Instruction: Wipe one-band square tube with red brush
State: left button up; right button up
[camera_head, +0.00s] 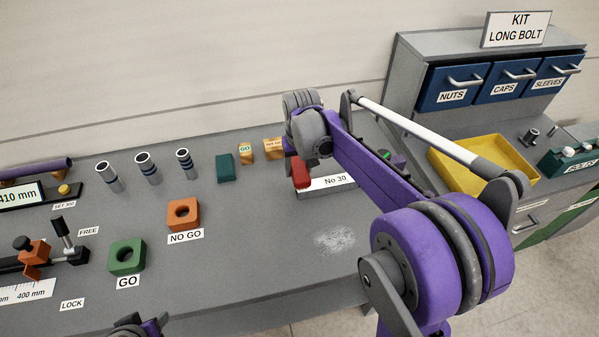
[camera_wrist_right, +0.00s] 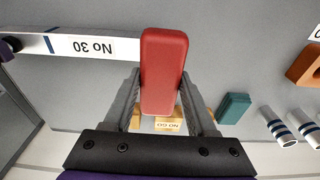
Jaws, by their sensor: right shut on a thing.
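My right gripper (camera_wrist_right: 162,105) is shut on the red brush (camera_wrist_right: 164,70), a rounded red block that also shows in the head view (camera_head: 301,173). The one-band square tube (camera_wrist_right: 100,46) is white, with a blue band and a "No 30" label. It lies across the bench and also shows in the head view (camera_head: 335,184), partly behind my right arm. The brush overlaps one end of the tube in the wrist view; I cannot tell whether they touch. Of my left arm, only a dark and purple part shows at the bottom edge of the head view; its fingers are out of sight.
A pale smudge (camera_head: 334,240) marks the bench in front of the tube. Left of it are an orange NO GO block (camera_head: 183,227), a green GO block (camera_head: 120,268) and banded round tubes (camera_head: 149,168). A yellow tray (camera_head: 455,167) stands at the right. The bench front is largely clear.

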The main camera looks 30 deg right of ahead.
aim_at(297, 166)
jog(key=shift+w+a+r+p, duration=0.1)
jog(key=shift+r+p, duration=0.1)
jog(key=shift+r, duration=0.35)
jog(key=shift+a+r+p, duration=0.1)
jog(key=shift+r+p, duration=0.05)
jog(key=shift+r, duration=0.35)
jog(key=shift+r+p, duration=0.4)
jog(key=shift+r, duration=0.55)
pick_arm(q)
jog(key=shift+w+a+r, duration=0.1)
jog(key=shift+w+r, duration=0.05)
jog(key=shift+r, duration=0.5)
jog(key=shift+w+r, duration=0.15)
jog(key=shift+r, duration=0.45)
